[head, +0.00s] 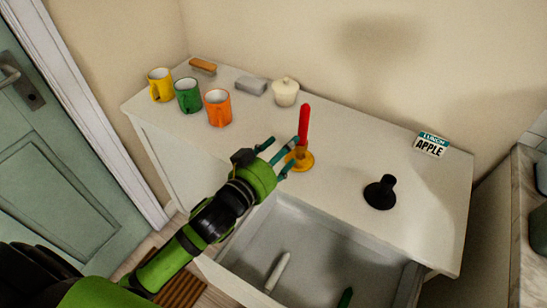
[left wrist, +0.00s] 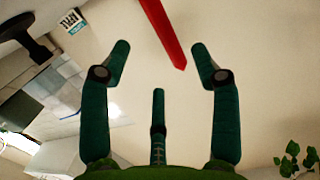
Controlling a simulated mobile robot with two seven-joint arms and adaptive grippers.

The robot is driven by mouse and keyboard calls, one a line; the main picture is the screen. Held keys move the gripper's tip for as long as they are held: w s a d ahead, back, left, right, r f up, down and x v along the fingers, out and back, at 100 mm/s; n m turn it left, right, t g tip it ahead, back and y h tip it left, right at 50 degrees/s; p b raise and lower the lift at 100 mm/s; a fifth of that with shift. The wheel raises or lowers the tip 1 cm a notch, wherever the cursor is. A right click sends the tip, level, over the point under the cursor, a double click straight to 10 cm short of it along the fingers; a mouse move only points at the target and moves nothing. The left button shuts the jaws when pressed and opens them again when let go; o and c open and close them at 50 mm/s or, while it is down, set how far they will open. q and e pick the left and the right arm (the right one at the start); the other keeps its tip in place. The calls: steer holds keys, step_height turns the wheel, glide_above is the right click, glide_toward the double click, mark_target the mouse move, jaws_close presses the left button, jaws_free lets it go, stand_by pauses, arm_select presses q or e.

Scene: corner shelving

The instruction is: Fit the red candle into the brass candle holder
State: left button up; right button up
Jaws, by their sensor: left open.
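The red candle (head: 304,124) stands upright in the brass candle holder (head: 303,164) on the white cabinet top in the head view. Its lower end meets the holder's cup; how deep it sits is hidden. In the left wrist view the red candle (left wrist: 163,32) shows at the top, beyond the fingers and clear of them. My left gripper (head: 281,157) is open and empty, just left of the holder, and its spread fingers also show in the left wrist view (left wrist: 160,50). My right gripper is not in view.
A black holder-like object (head: 380,192) stands to the right, near a LUNCH APPLE sign (head: 431,144). Yellow, green and orange mugs (head: 217,108) and a lidded cream jar (head: 285,92) stand at the left. An open drawer (head: 318,262) below contains a white candle (head: 277,272) and a green object.

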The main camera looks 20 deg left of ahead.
arm_select(q)
steer(key=shift+v, duration=1.85)
steer(key=shift+s, duration=0.1)
